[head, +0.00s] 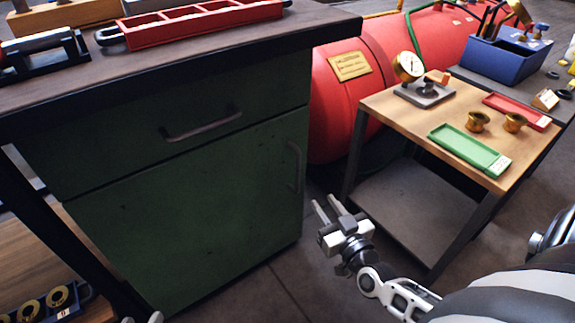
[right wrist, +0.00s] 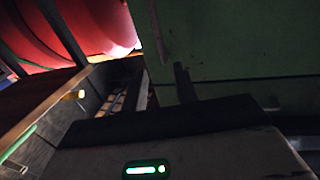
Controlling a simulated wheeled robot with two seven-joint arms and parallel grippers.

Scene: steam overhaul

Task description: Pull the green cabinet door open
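The green cabinet door (head: 200,220) is closed, flush with the cabinet front below a drawer (head: 180,120). Its vertical bar handle (head: 295,167) is near the door's right edge. The door (right wrist: 230,40) and its handle (right wrist: 159,32) also show in the right wrist view. My right gripper (head: 324,205) is open and empty, in front of the cabinet, appearing lower and to the right of the handle, apart from it. Small pale parts at the bottom edge of the head view, left of centre, seem to belong to my left gripper (head: 141,318); its fingers cannot be made out.
A small wooden-topped table (head: 400,115) with a green tray (head: 468,150), a red tray (head: 516,111) and brass parts stands right of the cabinet. A red boiler (head: 340,110) is behind. The cabinet's dark top holds a red tray (head: 195,24). Floor before the door is clear.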

